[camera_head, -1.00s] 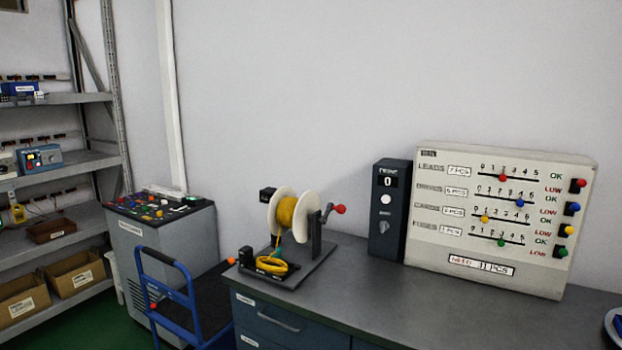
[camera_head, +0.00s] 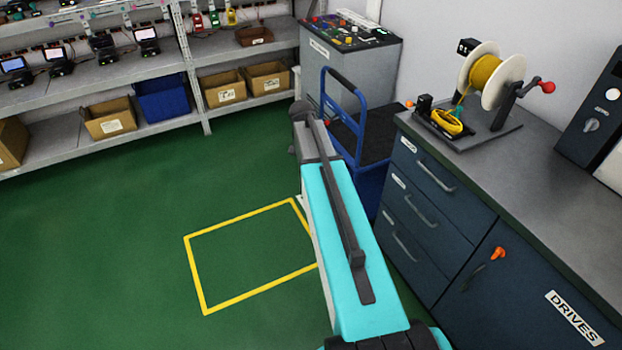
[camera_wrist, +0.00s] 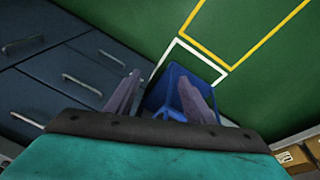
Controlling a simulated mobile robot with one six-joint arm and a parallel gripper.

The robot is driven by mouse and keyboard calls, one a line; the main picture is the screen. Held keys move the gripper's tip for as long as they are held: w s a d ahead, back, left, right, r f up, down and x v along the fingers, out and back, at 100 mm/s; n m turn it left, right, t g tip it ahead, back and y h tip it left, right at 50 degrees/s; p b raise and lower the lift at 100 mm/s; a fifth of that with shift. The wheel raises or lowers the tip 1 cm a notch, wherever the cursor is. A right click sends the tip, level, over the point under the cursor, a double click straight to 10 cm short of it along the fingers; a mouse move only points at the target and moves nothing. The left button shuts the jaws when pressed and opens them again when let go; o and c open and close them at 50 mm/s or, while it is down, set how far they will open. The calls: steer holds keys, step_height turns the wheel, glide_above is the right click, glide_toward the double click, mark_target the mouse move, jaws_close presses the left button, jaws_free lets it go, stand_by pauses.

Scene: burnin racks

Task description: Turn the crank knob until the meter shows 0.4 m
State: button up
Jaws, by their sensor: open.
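The cable reel (camera_head: 486,75) stands on the grey counter, with white flanges and yellow cable wound on it. Its crank knob (camera_head: 546,87) is a red ball on the reel's right side. A small black meter box (camera_head: 467,46) sits at the reel's upper left; its reading cannot be made out. A yellow coil (camera_head: 447,121) lies in front of the reel. My gripper shows in the wrist view (camera_wrist: 160,97), its two fingers apart with nothing held, pointing down over the floor and cart. It is well away from the knob, which the wrist view does not show.
The counter (camera_head: 560,165) has drawers (camera_head: 425,165) and an orange-handled door below. A blue cart (camera_head: 362,140) stands left of it, by a grey console (camera_head: 350,50). Shelves (camera_head: 90,90) line the back. The green floor with a yellow outline (camera_head: 250,220) is clear.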

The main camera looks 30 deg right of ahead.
steer(key=s+d+r+m+g+h+p, duration=0.1)
steer(key=s+d+r+m, duration=0.25)
steer(key=d+r, duration=0.45)
steer(key=s+d+r+m+g+p, duration=0.1)
steer(key=s+d+r+m, duration=0.1)
steer(key=d+r+m, duration=0.65)
steer(key=s+d+r+m+h+p, duration=0.1)
steer(key=s+d+r, duration=0.1)
steer(key=d+r, duration=0.65)
steer(key=s+d+r+m+g+p, duration=0.2)
steer(key=s+d+r+m, duration=1)
steer(key=s+d+r, duration=0.6)
steer(key=shift+d+r+m+g+y, duration=0.3)
steer(key=shift+d+r+g+y, duration=0.1)
steer(key=shift+d+g, duration=0.25)
steer(key=c, duration=0.3)
steer(key=shift+c, duration=0.6)
